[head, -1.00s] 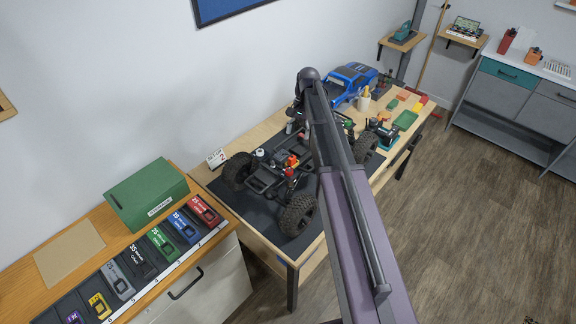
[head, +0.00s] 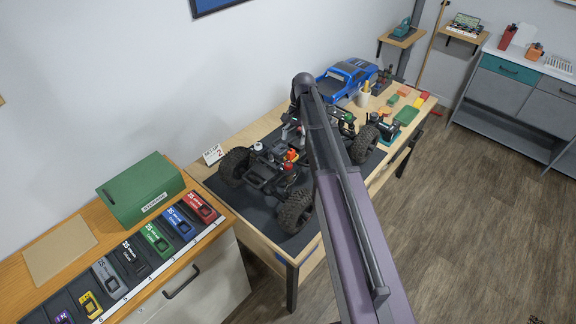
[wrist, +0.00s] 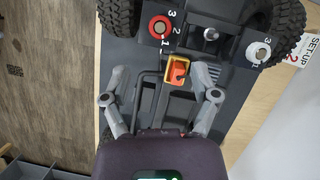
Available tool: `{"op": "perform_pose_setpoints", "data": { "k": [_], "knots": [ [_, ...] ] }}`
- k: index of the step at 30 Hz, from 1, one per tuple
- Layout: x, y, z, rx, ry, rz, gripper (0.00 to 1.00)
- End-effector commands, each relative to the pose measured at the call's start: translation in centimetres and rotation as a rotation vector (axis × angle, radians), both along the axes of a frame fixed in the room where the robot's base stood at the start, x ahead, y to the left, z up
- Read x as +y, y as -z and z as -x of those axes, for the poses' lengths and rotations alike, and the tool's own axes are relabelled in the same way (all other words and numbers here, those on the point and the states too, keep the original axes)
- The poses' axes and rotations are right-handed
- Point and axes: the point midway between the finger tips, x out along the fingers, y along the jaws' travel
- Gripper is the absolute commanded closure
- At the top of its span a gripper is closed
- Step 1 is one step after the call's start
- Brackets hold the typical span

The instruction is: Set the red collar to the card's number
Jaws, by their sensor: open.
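In the wrist view the red collar (wrist: 160,27) sits on the crawler chassis at the top, a round red ring with a pale centre. White digits 3, 2 and 1 stand along its right and lower side; its exact setting is too small to tell. A white collar (wrist: 258,52) with digits sits to its right. The set-up card (wrist: 304,52) at the right edge reads 2; it also stands behind the chassis in the head view (head: 213,154). My gripper (wrist: 160,80) is open and empty, its fingers spread below the red collar, apart from it.
An orange part (wrist: 177,70) lies between my fingers' line and the collar. Big black tyres (wrist: 120,15) flank the chassis. In the head view a green box (head: 140,190) and a rack of coloured items stand at left, a blue truck body (head: 345,80) behind.

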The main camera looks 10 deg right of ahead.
Motion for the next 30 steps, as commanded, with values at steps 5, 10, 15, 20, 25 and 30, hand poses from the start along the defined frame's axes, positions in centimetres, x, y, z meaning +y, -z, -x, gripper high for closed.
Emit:
{"op": "perform_pose_setpoints", "data": {
  "k": [5, 10, 15, 20, 25, 30],
  "knots": [
    [0.4, 1.8, 0.5, 0.000, 0.000, 0.000, 0.22],
    [0.8, 3.1, 0.9, 0.000, -0.001, 0.000, 0.22],
    [1.2, 4.4, 1.4, 0.000, -0.001, 0.000, 0.22],
    [1.5, 5.7, 1.7, 0.000, -0.002, -0.001, 0.22],
    [1.9, 6.9, 2.1, 0.001, -0.002, -0.001, 0.22],
    [2.1, 7.7, 2.4, 0.001, -0.002, -0.001, 0.22]
  ]
}}
